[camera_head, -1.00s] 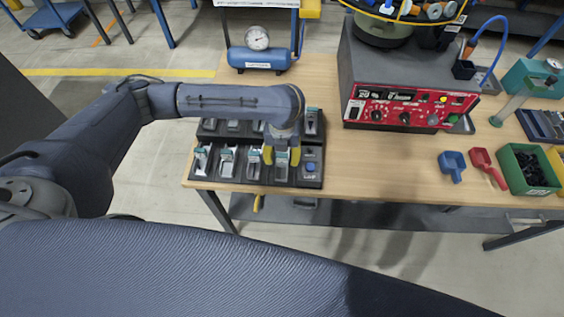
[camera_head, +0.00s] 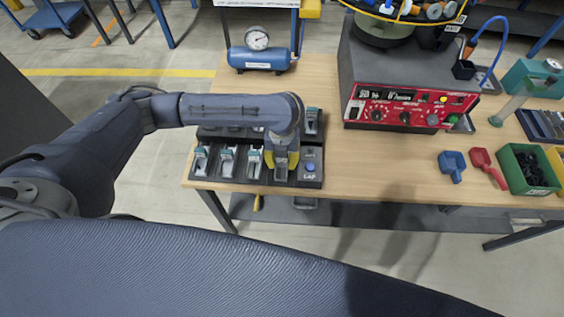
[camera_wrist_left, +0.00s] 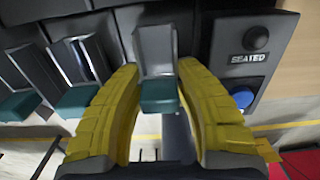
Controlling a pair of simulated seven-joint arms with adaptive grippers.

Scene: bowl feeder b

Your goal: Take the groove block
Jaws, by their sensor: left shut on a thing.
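My left gripper (camera_head: 282,162) points down over the front row of the black block rack (camera_head: 232,186), at the slot beside the button panel. Its yellow fingers are shut on a grey block with a teal foot, taken as the groove block (camera_wrist_left: 157,50), which stands between them in the left wrist view. In the head view the gripper hides most of this block. Similar grey and teal blocks (camera_head: 227,160) stand in the slots to its left. My right gripper is not in view.
The panel with a blue button (camera_head: 310,166) is just right of the gripper. A red-fronted feeder unit (camera_head: 405,108) stands at the back. A blue scoop (camera_head: 452,165), a red scoop (camera_head: 488,168) and a green bin (camera_head: 528,170) are at the right. The middle tabletop is clear.

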